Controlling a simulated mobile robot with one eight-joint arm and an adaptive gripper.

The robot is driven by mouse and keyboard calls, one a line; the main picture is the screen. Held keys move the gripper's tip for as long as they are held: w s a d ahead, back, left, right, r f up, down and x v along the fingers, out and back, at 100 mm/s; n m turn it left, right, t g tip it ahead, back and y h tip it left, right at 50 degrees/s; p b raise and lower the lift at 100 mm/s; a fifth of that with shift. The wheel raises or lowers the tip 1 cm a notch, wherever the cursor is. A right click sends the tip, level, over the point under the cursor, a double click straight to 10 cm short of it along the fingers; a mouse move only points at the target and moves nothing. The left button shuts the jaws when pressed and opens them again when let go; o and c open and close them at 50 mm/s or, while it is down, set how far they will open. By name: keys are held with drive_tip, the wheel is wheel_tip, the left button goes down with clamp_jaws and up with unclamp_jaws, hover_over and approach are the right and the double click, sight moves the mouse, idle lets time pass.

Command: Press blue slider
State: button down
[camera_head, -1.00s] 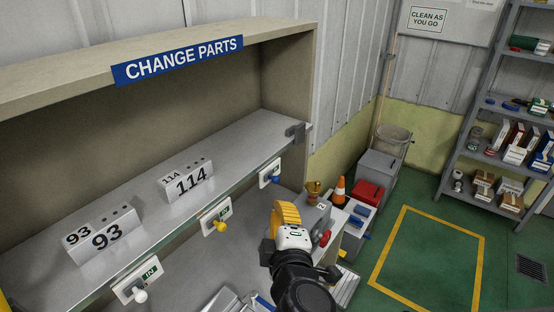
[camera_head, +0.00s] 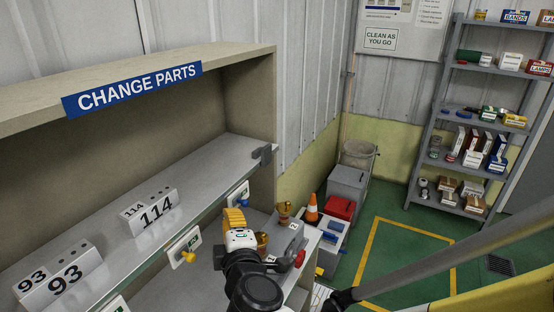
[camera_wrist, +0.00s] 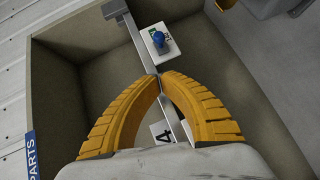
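The blue slider is a small blue knob (camera_wrist: 158,40) on a white plate (camera_wrist: 155,46) at the front edge of the shelf. In the head view its plate (camera_head: 238,193) is beside and behind my gripper (camera_head: 233,214). In the wrist view the knob is just beyond the fingertips, with a visible gap in the picture. The yellow fingers (camera_wrist: 160,75) curve together and their tips meet, with nothing seen between them. The exact distance from the tips to the knob cannot be told.
A yellow knob (camera_head: 188,257) on a similar plate is farther left along the shelf edge. Blocks marked 114 (camera_head: 152,212) and 93 (camera_head: 62,279) stand on the shelf. An orange cone (camera_head: 312,208) and a red box (camera_head: 341,208) are to the right.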

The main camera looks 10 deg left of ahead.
sight(236, 198)
drive_tip(key=w, duration=0.2)
drive_tip(key=w+f, duration=0.1)
drive_tip(key=w, duration=0.3)
drive_tip(key=shift+d+f+b, duration=0.2)
drive_tip(key=shift+f+b, duration=0.05)
drive_tip(key=shift+b, duration=0.15)
drive_tip(key=shift+w, duration=0.1)
